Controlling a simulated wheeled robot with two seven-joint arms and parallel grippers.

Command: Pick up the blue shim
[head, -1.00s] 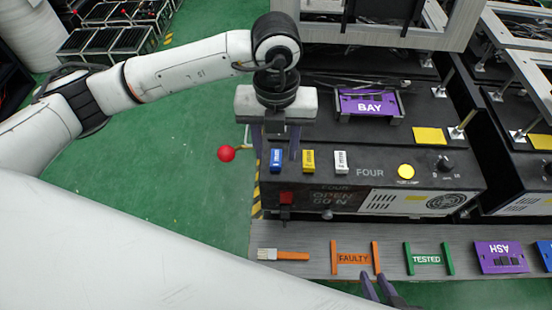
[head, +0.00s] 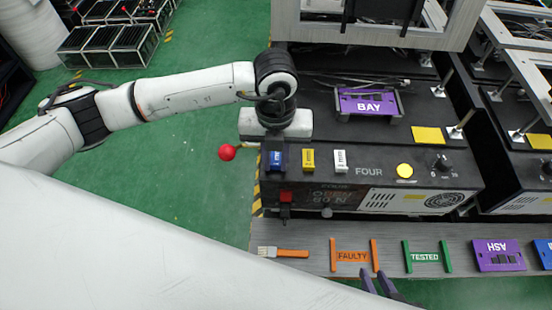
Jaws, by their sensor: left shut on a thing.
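The blue shim (head: 276,161), a small upright piece with a white mark, stands at the left end of the row on the front top edge of the black unit marked FOUR. My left gripper (head: 276,147) is right at it, pointing down, and is shut on it. Its fingers are mostly hidden. The shim looks to be still in its place on the unit. My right gripper (head: 378,283) shows only its dark purple fingertips at the bottom edge, apart and with nothing seen between them.
A yellow shim (head: 308,160) and a white shim (head: 340,161) stand to the right of the blue one. A red ball knob (head: 227,153) juts out at the left.

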